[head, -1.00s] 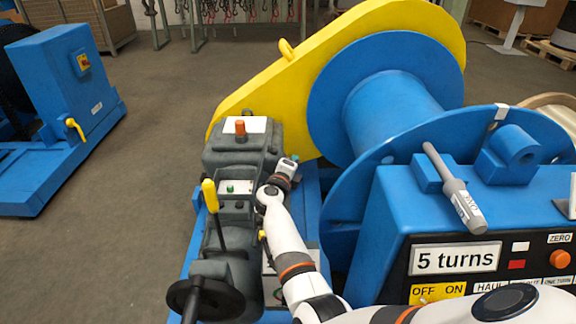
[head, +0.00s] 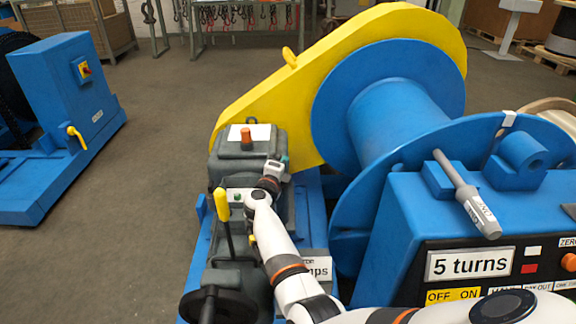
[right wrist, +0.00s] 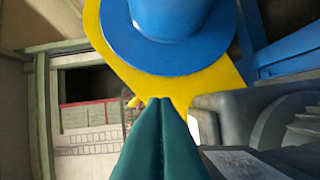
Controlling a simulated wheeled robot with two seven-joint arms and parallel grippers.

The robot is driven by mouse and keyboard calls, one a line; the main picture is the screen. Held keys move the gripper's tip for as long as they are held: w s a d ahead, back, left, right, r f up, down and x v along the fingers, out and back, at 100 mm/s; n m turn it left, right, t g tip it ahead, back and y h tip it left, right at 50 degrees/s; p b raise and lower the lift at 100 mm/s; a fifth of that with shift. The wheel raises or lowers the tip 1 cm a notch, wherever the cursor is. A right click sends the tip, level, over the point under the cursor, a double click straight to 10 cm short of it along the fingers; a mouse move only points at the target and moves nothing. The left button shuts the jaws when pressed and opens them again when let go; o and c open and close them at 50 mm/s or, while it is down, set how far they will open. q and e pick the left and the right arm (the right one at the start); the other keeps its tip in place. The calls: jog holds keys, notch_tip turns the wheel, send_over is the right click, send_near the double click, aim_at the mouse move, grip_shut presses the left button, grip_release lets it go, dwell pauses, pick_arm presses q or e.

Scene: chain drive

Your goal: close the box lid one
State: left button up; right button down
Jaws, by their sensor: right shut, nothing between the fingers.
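A grey box-like housing (head: 225,158) stands at the near end of the yellow guard. My arm hides part of the machine below the housing. My left gripper is not in view.
A yellow lever (head: 222,205) and a dark handwheel (head: 205,305) stand left of my right arm. The yellow guard (head: 255,95) and blue drum (head: 400,110) rise behind and to the right. A blue control console (head: 420,215) is at right. Open floor lies left.

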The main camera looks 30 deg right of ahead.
jog(key=a+n, duration=0.1)
jog(key=n, duration=0.1)
jog(key=w+a+r+n+t, duration=0.1)
jog(key=n, duration=0.1)
jog(key=a+n+h, duration=0.1)
jog(key=shift+w+r+n+t, duration=0.15)
jog(key=shift+w+n+t, duration=0.25)
